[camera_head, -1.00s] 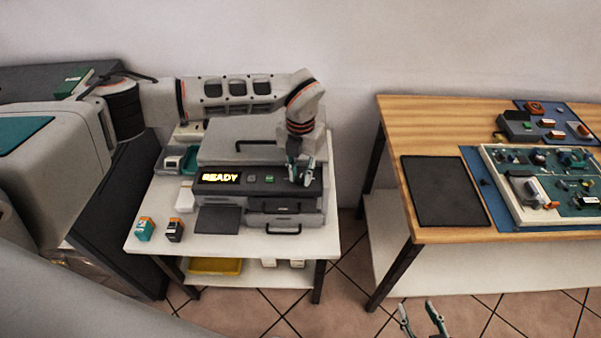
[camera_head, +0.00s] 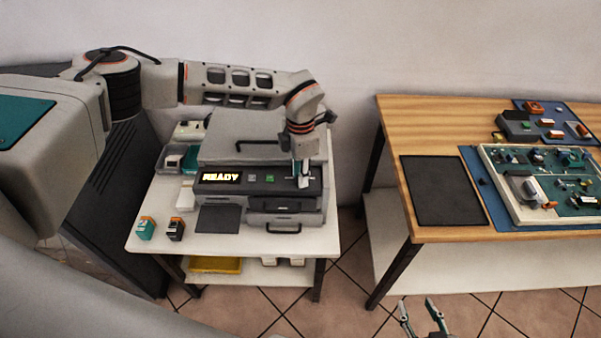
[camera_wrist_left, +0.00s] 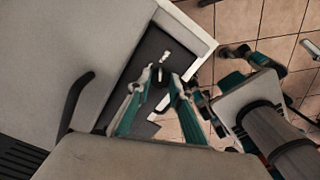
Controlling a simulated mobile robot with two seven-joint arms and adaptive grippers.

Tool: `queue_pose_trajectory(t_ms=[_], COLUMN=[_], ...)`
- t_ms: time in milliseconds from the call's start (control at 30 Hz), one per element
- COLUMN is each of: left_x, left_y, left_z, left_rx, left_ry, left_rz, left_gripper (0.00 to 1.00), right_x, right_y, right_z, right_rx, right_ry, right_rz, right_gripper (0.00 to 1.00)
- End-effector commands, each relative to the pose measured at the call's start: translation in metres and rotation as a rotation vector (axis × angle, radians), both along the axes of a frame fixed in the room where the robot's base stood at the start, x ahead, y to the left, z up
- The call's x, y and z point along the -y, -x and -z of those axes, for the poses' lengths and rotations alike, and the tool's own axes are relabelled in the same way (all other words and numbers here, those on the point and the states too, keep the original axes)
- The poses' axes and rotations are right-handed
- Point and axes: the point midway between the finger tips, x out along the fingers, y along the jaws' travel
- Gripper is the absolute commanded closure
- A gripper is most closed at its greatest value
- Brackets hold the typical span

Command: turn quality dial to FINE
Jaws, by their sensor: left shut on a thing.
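The printer (camera_head: 255,150) stands on the white table, its display reading READY. The quality dial is at the right end of its dark front panel (camera_head: 235,188). My left gripper (camera_head: 303,183) points down over that end and is shut on the dial, which it mostly hides in the head view. In the left wrist view a small dark knob (camera_wrist_left: 158,92) shows between the fingertips of my left gripper (camera_wrist_left: 160,80). The dial's setting and labels cannot be read. My right gripper (camera_head: 418,304) is open and empty, low at the bottom edge of the head view.
Ink cartridges (camera_head: 146,228) stand at the white table's front left (camera_head: 215,245). A yellow tray (camera_head: 215,265) is on the shelf below. A wooden bench (camera_head: 400,130) to the right bears a black mat (camera_head: 445,190) and circuit boards. Tiled floor lies between the tables.

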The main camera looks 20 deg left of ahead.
Motion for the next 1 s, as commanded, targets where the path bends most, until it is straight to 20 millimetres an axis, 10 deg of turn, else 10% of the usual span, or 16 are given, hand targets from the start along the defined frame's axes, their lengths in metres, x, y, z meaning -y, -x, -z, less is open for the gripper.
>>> queue_pose_trajectory(t_ms=[700, 733, 767, 1000], left_x=[0.0002, 0.0002, 0.0002, 0.0001], left_y=[-0.0010, -0.0010, -0.0010, -0.0006], left_z=[-0.0012, -0.0012, -0.0012, -0.0006], left_rx=[0.003, 0.003, 0.003, 0.001], left_ry=[0.000, 0.000, 0.000, 0.000], left_rz=[0.074, 0.074, 0.074, 0.073], left_gripper=[1.00, 0.72, 0.64, 0.63], right_x=[0.0001, 0.0000, 0.0000, 0.0001], right_y=[-0.0001, 0.0000, 0.0001, 0.0002], right_z=[-0.0002, -0.0001, -0.0001, 0.0003], right_rx=[0.000, -0.001, -0.001, -0.001], right_ry=[0.000, 0.000, 0.000, 0.000], right_rz=[0.000, 0.000, 0.000, 0.000], right_gripper=[0.60, 0.60, 0.60, 0.60])
